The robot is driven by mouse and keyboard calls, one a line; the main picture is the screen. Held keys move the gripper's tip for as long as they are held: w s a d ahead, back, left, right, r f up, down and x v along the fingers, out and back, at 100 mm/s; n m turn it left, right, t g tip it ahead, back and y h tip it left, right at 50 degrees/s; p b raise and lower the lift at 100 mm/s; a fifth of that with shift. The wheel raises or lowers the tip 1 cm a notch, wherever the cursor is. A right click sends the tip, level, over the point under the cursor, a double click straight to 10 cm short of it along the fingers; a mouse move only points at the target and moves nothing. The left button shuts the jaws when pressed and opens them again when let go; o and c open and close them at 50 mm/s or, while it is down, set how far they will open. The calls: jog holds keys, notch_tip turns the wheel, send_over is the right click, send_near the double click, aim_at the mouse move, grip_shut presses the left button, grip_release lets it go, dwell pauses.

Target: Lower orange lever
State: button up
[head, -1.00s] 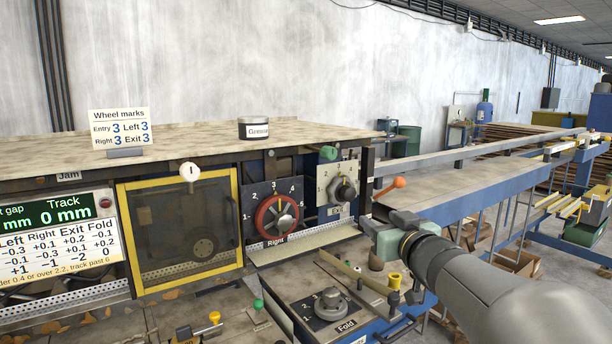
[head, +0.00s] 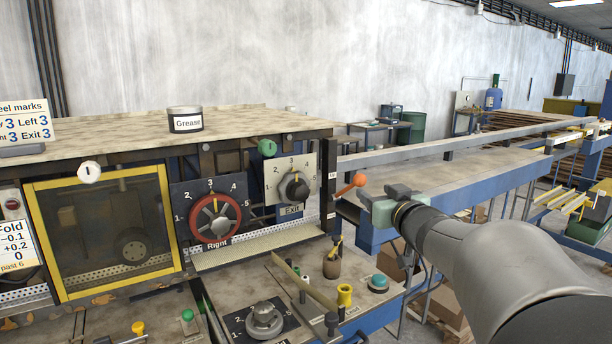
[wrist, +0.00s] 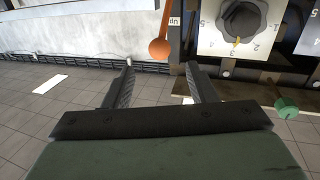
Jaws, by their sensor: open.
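The orange lever (head: 350,185) sticks out from the right end of the machine, beside the exit dial, with its round orange knob uppermost and its arm slanting down toward the machine. In the wrist view the orange lever (wrist: 160,46) hangs from the top edge, its ball beyond the fingertips and roughly between them in direction. My gripper (wrist: 162,75) is open and empty, with both fingers apart from the ball. In the head view my gripper (head: 368,200) is close to the right of the knob; its fingers are small there, so the exact gap is unclear.
The exit dial (head: 294,188) and red-ringed right dial (head: 215,218) sit left of the lever. A green knob (wrist: 287,107) juts out at right in the wrist view. A long rail runs behind my gripper.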

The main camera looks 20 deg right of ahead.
aim_at(361, 182)
jog(key=w+p, duration=0.1)
jog(key=w, duration=1)
jog(key=shift+w+p, duration=0.25)
jog(key=shift+p, duration=0.1)
grip_shut()
